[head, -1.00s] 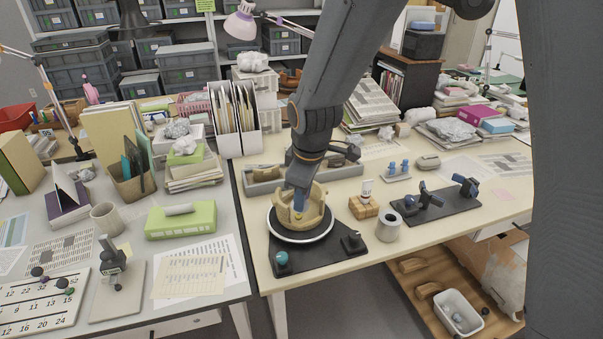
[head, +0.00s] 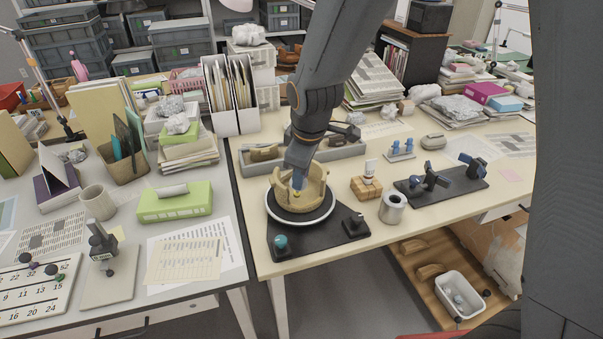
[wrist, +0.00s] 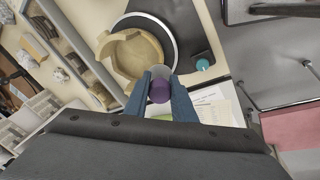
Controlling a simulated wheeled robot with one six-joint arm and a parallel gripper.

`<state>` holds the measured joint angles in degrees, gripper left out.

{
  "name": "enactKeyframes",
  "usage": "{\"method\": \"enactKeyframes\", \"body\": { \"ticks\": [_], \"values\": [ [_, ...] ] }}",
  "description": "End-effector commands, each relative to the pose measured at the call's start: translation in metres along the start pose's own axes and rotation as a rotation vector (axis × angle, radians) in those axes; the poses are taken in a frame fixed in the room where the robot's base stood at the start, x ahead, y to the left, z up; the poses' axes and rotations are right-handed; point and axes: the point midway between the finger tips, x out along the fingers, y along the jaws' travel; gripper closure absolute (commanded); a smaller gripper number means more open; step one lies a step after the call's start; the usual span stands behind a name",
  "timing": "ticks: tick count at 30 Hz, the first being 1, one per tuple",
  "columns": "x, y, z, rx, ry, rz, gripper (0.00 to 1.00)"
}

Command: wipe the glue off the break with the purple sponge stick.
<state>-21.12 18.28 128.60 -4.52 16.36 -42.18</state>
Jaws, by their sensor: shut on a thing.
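The tan broken pot (head: 314,181) stands on a round turntable with a dark top and white rim (head: 300,222); it also shows in the wrist view (wrist: 135,55), its wall uneven with a gap. My gripper (head: 298,182) is low at the pot's near side. In the wrist view my gripper's blue fingers (wrist: 160,80) are shut on the purple sponge stick (wrist: 159,91), with its purple part between them. A pale grey round shape lies just beyond, at the pot's edge. I cannot tell whether the sponge touches the break. No glue can be made out.
The turntable sits on a black base with a teal knob (head: 280,242) and a dark knob (head: 354,222). A wooden block with a white-capped bottle (head: 367,186), a metal cup (head: 392,207) and a black stand (head: 440,187) are to the right. A grey tray (head: 340,150) lies behind.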

Motion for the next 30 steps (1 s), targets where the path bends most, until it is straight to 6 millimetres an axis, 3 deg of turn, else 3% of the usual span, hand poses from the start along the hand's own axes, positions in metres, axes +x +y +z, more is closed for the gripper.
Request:
{"method": "enactKeyframes", "body": {
  "ticks": [30],
  "values": [
    [0.047,-0.002,0.002,0.000,0.000,0.000,0.89]
  ]
}}
